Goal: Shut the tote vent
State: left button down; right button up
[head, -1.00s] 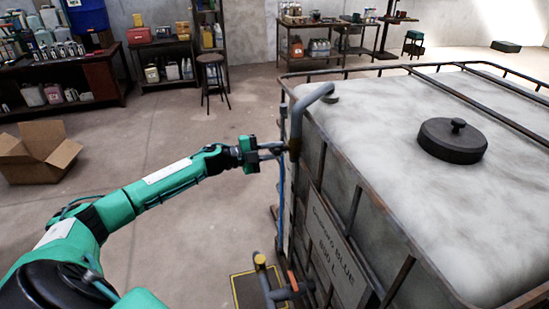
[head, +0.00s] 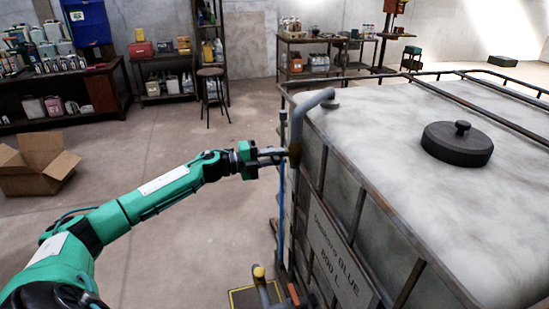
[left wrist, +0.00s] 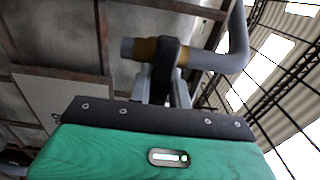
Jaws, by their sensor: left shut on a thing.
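The tote (head: 400,130) is a large pale, cloudy container in a rusty frame, filling the right of the head view. A grey bent vent pipe (head: 297,115) runs at its near left corner, with a brass-coloured collar (head: 294,152). My left gripper (head: 283,154) is at this collar. In the left wrist view, the grey pipe (left wrist: 236,45) and the brass-coloured part (left wrist: 145,50) show, with a dark handle (left wrist: 167,62) across it. The left fingers (left wrist: 163,88) are shut on this handle. Whether the vent is open or shut cannot be told. My right gripper is not in view.
A black round lid (head: 457,146) sits on the tote's top. A yellow-edged dark pad (head: 243,298) lies on the floor by the tote. An open cardboard box (head: 38,165) stands at left. Shelves, a stool (head: 211,75) and benches stand behind. The floor between is clear.

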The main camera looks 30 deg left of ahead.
pick_arm(q)
jog(key=shift+f, duration=0.1)
jog(key=c, duration=1.3)
grip_release()
jog(key=b+v, duration=0.4)
jog(key=v, duration=0.9)
jog(key=shift+s+a, duration=0.2)
jog(key=shift+s, duration=0.1)
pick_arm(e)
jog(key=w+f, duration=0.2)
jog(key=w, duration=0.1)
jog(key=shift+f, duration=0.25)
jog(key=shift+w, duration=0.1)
